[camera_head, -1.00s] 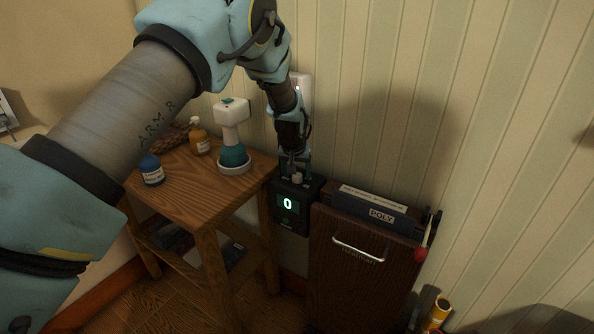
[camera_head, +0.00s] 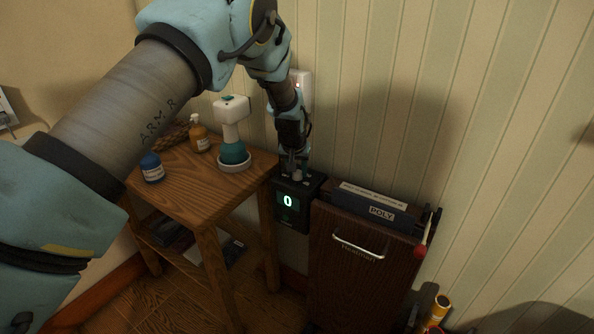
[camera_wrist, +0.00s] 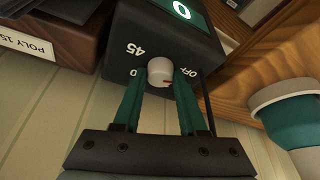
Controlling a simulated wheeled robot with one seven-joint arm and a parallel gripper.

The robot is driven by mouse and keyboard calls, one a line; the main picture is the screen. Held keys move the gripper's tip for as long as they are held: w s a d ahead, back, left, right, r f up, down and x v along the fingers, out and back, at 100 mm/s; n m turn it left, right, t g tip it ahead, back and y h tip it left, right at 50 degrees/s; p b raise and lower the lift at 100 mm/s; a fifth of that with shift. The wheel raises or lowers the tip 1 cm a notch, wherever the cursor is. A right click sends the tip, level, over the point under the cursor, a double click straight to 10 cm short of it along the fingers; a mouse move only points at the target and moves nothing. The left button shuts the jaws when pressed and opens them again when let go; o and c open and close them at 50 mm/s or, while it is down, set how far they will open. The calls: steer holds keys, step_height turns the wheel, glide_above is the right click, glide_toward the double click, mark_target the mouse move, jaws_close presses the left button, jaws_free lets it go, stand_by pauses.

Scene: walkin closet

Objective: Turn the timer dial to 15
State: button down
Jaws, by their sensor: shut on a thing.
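The timer is a black box (camera_head: 291,218) mounted between the wooden side table and the dark wooden cabinet. Its lit display reads 0 in the head view, and the display edge shows in the wrist view (camera_wrist: 181,9). The label 45 shows at the dial's upper left. Another label at the left is partly hidden by a finger. My gripper (camera_wrist: 159,84) has its teal fingers on both sides of the dial, shut on it; it also shows in the head view (camera_head: 296,172).
The side table (camera_head: 190,190) holds a blue-capped jar (camera_head: 152,170), an amber bottle (camera_head: 199,138) and a white-and-teal device (camera_head: 232,130) left of my gripper. The cabinet (camera_head: 345,270) with folders stands close on the right. A striped wall is behind.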

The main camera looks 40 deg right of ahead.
steer(key=shift+f+b, duration=0.1)
steer(key=shift+b, duration=0.2)
steer(key=shift+w+f+m+g+h+b, duration=0.15)
steer(key=shift+m+g+h+b, duration=0.15)
steer(key=shift+m+b, duration=0.7)
steer(key=m+g+b, duration=0.1)
steer(key=m+b, duration=0.1)
steer(key=m, duration=0.1)
steer(key=shift+w+m, duration=0.1)
steer(key=shift+m, duration=0.3)
steer(key=m+g+b, duration=0.1)
steer(key=m+g, duration=0.1)
steer(key=m, duration=0.2)
steer(key=shift+b, duration=0.3)
steer(key=shift+r+m+g+b, duration=0.1)
steer(key=shift+m+g+b, duration=0.2)
steer(key=shift+m, duration=0.6)
steer(key=shift+r+m+g+b, duration=0.1)
steer(key=shift+m+g, duration=0.3)
steer(key=shift+m, duration=0.5)
steer(key=shift+w+m, duration=0.1)
steer(key=shift+m, duration=0.2)
steer(key=shift+c, duration=2.3)
jaws_free()
